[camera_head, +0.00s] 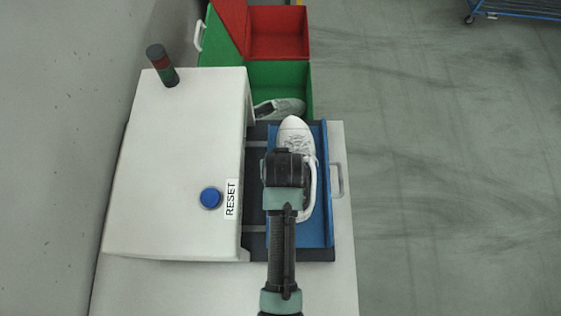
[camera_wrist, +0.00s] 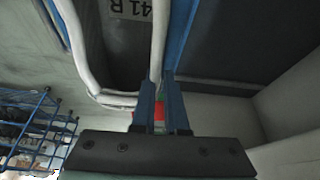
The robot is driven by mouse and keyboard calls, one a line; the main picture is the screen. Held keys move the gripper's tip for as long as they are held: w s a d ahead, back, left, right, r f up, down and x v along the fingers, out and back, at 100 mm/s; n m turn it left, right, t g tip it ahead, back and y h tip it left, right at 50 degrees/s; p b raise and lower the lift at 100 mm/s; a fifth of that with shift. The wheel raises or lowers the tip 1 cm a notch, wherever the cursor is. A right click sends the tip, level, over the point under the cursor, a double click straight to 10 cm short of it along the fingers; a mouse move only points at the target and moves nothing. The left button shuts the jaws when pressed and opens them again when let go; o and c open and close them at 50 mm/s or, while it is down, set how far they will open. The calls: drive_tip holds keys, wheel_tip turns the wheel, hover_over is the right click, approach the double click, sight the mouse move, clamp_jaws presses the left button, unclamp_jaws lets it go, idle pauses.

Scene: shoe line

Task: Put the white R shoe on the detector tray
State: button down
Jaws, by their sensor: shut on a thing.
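The white shoe (camera_head: 292,131) is over the blue detector tray (camera_head: 328,190), toe pointing to the back. I cannot tell whether its sole touches the tray. My gripper (camera_head: 287,170) covers the shoe's middle. In the wrist view, my gripper (camera_wrist: 165,105) is shut on the white side wall of the shoe (camera_wrist: 160,40). The dark inside of the shoe shows a label reading "41 R" (camera_wrist: 130,8). The blue tray edge (camera_wrist: 182,30) runs alongside the shoe in that view.
A white machine housing (camera_head: 185,150) with a blue RESET button (camera_head: 210,197) stands left of the tray. Behind are a green bin (camera_head: 290,72) with a grey-white shoe (camera_head: 278,109) in or beside it, and a red bin (camera_head: 278,35). Open floor lies to the right.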

drive_tip(key=c, duration=1.4)
unclamp_jaws()
drive_tip(key=shift+f, duration=0.15)
drive_tip(key=o, duration=0.5)
drive_tip(key=shift+c, duration=0.2)
